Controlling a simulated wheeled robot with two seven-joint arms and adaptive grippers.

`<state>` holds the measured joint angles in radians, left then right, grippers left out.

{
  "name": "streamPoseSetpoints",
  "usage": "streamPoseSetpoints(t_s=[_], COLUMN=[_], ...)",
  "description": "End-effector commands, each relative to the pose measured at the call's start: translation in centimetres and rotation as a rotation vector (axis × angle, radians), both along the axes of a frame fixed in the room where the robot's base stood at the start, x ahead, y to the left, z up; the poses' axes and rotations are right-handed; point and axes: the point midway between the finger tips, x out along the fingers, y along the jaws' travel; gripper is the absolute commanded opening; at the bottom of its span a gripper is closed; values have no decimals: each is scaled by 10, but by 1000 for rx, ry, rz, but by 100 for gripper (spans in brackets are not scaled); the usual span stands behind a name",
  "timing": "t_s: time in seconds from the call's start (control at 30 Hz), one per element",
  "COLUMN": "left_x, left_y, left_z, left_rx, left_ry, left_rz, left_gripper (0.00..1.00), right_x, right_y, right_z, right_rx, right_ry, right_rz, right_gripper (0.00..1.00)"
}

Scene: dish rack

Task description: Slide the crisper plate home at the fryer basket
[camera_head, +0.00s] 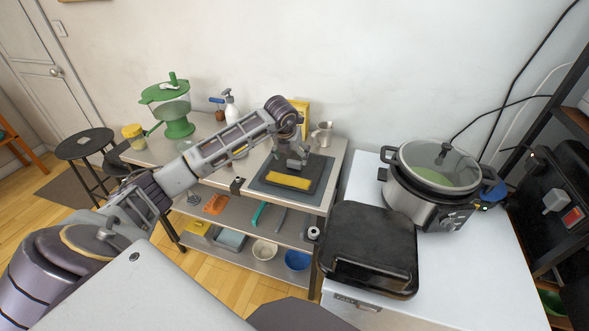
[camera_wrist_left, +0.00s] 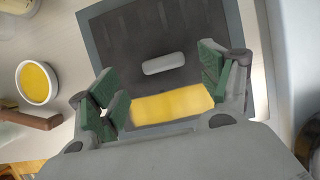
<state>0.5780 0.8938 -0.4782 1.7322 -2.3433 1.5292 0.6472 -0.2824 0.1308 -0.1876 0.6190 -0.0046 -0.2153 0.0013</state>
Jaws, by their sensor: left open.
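A dark square panel (camera_head: 312,183) with a grey border lies on the metal table; in the wrist view it fills the upper middle (camera_wrist_left: 130,40). I cannot tell for sure whether this is the fryer basket or the crisper plate. A yellow strip (camera_head: 289,181) lies along its near side and also shows in the wrist view (camera_wrist_left: 172,105). A pale rounded bar (camera_wrist_left: 163,64) sits on the dark surface. My left gripper (camera_head: 297,162) is above the panel, its green-padded fingers (camera_wrist_left: 160,85) open and empty, one on each side of the strip. My right gripper is out of view.
A black rounded appliance (camera_head: 368,248) and a lidded cooker (camera_head: 432,185) stand on the white counter at right. A metal jug (camera_head: 322,134) and yellow box (camera_head: 301,113) stand behind the panel.

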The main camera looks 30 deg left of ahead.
Motion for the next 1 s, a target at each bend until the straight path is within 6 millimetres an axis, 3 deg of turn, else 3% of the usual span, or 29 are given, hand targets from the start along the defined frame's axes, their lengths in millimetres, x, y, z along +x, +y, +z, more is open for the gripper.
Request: streamPoseSetpoints(t_s=[0.47,1.0], left_x=[2,20], left_y=[0,1], left_z=[-5,-48], left_rx=[0,-1], left_ry=[1,0], left_rz=[0,0], left_gripper=[79,79], right_x=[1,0], right_y=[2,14], right_z=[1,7], right_rx=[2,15], right_ry=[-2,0], right_rz=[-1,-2], right_gripper=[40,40])
